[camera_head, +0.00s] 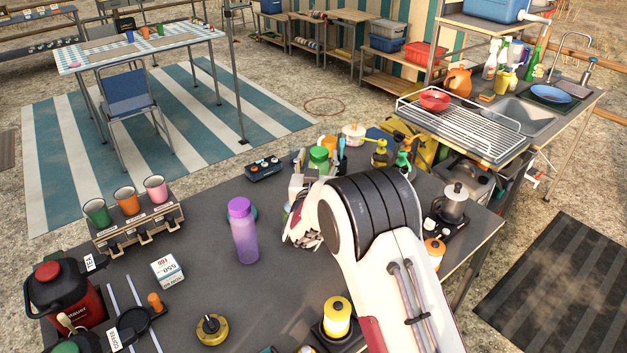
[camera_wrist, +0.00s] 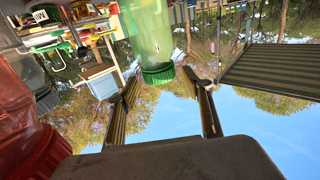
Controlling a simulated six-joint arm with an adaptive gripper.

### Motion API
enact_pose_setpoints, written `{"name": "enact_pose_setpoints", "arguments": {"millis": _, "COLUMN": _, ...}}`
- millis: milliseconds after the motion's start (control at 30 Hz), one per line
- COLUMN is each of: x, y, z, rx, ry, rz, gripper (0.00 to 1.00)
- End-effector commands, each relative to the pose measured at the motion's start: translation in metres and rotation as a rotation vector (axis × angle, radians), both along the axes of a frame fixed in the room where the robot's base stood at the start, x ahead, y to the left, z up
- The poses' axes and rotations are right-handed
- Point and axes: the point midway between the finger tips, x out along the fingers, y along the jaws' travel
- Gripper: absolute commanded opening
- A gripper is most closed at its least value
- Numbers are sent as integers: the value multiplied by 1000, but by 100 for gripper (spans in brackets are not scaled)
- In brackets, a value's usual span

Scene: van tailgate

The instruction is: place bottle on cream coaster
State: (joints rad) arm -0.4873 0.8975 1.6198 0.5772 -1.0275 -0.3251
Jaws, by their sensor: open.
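A purple bottle (camera_head: 244,232) stands upright on the grey table, left of my gripper (camera_head: 298,232). A teal disc, perhaps a coaster, shows partly behind it. In the wrist view, which looks upside down, my gripper (camera_wrist: 163,82) is open. A clear green bottle with a green cap (camera_wrist: 152,35) shows beyond and between its fingertips; no grip on it shows. A large red translucent capped thing (camera_wrist: 25,125) is close at the left. I cannot tell which bottle the task means. I cannot make out a cream coaster; my arm hides part of the table.
Small items crowd the far edge.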

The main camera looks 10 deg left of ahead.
Motion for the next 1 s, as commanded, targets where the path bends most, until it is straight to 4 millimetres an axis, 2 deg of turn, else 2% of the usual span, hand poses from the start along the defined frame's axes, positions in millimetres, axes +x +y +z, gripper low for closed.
{"name": "enact_pose_setpoints", "arguments": {"millis": 800, "x": -84, "y": 0, "z": 0, "rx": 0, "ry": 1, "rz": 1, "gripper": 50}}
{"name": "enact_pose_setpoints", "arguments": {"millis": 1000, "x": -98, "y": 0, "z": 0, "rx": 1, "ry": 0, "rz": 1, "gripper": 50}}
